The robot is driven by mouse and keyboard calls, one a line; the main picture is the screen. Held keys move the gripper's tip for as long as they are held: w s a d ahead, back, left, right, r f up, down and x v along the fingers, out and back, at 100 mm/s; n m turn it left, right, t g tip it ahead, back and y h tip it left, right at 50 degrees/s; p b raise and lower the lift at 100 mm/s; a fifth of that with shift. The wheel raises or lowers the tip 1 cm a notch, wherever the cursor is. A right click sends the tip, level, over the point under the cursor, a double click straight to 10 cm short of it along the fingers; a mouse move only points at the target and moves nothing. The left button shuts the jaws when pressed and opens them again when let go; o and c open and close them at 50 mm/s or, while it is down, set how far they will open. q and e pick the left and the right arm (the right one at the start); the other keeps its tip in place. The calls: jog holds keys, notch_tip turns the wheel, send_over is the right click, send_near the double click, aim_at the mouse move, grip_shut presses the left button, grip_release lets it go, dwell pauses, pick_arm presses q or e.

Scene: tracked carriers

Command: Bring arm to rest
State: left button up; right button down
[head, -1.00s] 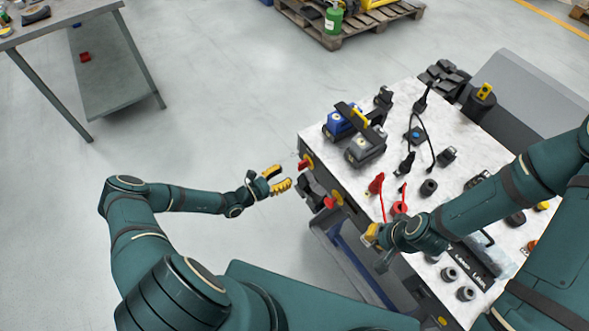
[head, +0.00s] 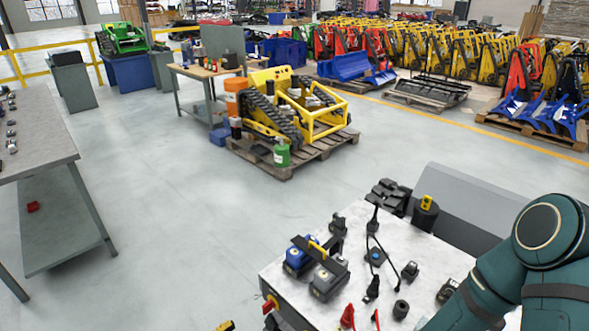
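My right arm (head: 535,265) comes in from the lower right, over the near right part of the tracked carrier's work top. Its gripper is out of view below the frame. Of my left gripper only a small yellow and black piece (head: 226,326) shows at the bottom edge, left of the carrier's side. Whether it is open or shut does not show.
The work top (head: 286,273) holds a blue battery-like block (head: 299,254), a grey one (head: 327,281), cables and small black parts. A grey table (head: 45,133) stands left. A yellow tracked machine (head: 285,112) sits on a pallet beyond. Open floor lies between.

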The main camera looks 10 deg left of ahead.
pick_arm(q)
jog(key=s+d+m+g+y+b, duration=0.1)
jog(key=s+d+m+g+b, duration=0.1)
jog(key=s+d+m+g, duration=1.15)
notch_tip(320, 180, up, 8)
jog(key=m+t+y+b, duration=0.1)
jog(key=m+y, duration=0.5)
jog(key=m, duration=0.7)
jog(key=shift+w+d+y, duration=0.2)
jog(key=shift+d+y, duration=0.1)
jog(key=shift+d, duration=0.05)
jog(key=shift+r+t, duration=0.1)
jog(key=shift+t, duration=0.15)
dwell(0.8)
